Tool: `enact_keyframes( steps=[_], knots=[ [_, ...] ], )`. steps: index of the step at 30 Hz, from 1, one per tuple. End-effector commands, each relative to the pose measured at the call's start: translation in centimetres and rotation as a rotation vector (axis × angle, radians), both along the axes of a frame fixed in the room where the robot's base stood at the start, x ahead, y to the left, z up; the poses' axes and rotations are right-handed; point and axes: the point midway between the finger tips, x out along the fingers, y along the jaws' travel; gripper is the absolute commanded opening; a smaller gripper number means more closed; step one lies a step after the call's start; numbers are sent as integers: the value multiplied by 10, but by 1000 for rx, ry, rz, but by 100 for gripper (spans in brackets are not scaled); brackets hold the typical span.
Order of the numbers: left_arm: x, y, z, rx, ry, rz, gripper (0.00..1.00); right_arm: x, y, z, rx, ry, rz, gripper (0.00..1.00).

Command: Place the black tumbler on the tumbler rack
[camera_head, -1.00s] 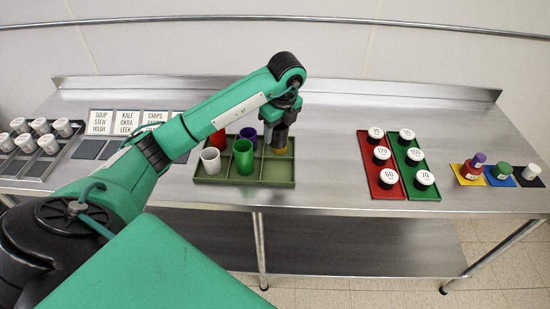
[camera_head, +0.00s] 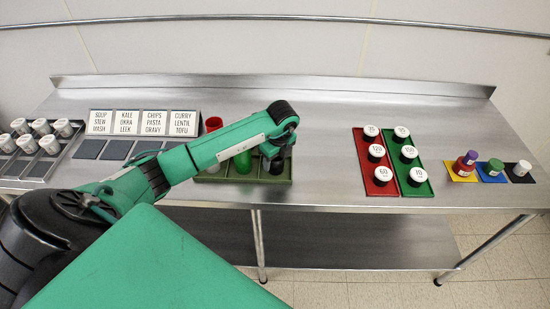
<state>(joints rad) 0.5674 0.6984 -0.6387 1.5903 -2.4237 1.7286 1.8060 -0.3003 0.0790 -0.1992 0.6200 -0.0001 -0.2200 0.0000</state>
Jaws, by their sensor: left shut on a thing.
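The olive-green tumbler rack (camera_head: 287,180) sits on the steel counter, partly covered by my left arm. My left gripper (camera_head: 276,162) points down into the right part of the rack. It is shut on a dark thing, which looks like the black tumbler (camera_head: 277,167). The arm and fingers cover most of it, so I cannot tell whether it touches the rack floor. My right gripper is out of view.
Red (camera_head: 381,187) and green (camera_head: 418,188) trays with white-lidded jars stand right of the rack. Small coloured mats with bottles lie at far right. Label cards (camera_head: 142,122) and a jar tray (camera_head: 42,167) are at left. Counter between rack and red tray is clear.

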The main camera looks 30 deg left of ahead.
Motion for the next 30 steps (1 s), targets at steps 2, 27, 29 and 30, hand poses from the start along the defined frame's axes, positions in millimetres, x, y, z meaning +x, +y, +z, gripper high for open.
enact_keyframes(
  steps=[2,27,29,30],
  knots=[
    [0,0,0,0,0,0,30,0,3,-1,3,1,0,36],
    [0,-6,39,0,-6,-1,74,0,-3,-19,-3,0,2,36],
    [0,-8,53,1,-6,-2,74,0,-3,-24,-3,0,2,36],
    [-1,-9,62,0,-6,-1,74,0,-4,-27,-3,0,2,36]
  ],
)
